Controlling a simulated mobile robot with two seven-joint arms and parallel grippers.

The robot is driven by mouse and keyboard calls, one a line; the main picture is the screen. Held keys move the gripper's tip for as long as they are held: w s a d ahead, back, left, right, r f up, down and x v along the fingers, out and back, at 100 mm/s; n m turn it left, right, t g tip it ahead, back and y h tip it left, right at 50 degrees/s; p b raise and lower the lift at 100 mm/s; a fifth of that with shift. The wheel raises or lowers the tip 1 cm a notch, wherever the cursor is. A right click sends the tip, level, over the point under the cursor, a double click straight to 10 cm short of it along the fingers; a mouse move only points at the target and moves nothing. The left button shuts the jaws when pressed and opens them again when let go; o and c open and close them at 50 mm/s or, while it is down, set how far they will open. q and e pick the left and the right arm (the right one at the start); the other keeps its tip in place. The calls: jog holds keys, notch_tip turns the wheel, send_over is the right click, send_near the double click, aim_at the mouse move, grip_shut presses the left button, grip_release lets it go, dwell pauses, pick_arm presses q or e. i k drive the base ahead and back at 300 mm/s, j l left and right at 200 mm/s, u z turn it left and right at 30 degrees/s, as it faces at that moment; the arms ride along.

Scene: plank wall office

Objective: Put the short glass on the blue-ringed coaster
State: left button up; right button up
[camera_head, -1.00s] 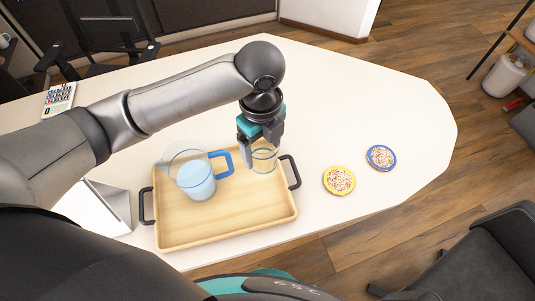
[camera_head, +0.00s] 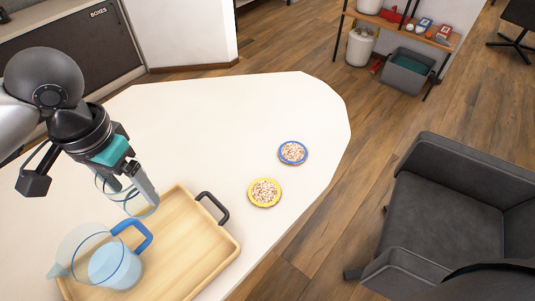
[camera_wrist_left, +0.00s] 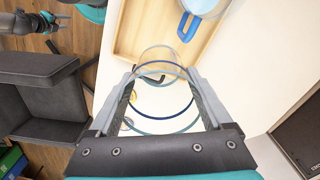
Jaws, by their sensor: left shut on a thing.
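My left gripper (camera_head: 138,190) is shut on the short glass (camera_head: 143,211), a clear tumbler with a blue rim line. The glass is held up by the tray's far edge; its height over the table is hard to tell. In the left wrist view the glass (camera_wrist_left: 160,112) sits between the fingers (camera_wrist_left: 160,82). The blue-ringed coaster (camera_head: 292,152), with a speckled middle, lies bare on the white table to the right, apart from the gripper.
A yellow-ringed coaster (camera_head: 264,192) lies nearer than the blue one. The wooden tray (camera_head: 185,262) has a black handle (camera_head: 212,207) and holds a jug (camera_head: 115,266) with a blue handle. The white table (camera_head: 225,120) is clear behind the coasters. A dark armchair (camera_head: 445,205) stands right.

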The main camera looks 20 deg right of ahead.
aim_at(293, 152)
jog(key=z, duration=0.5)
jog(key=i+z, duration=0.15)
jog(key=z, duration=0.2)
jog(key=i+z, duration=0.15)
jog(key=z, duration=0.25)
jog(key=i+z, duration=0.15)
jog(key=z, duration=0.2)
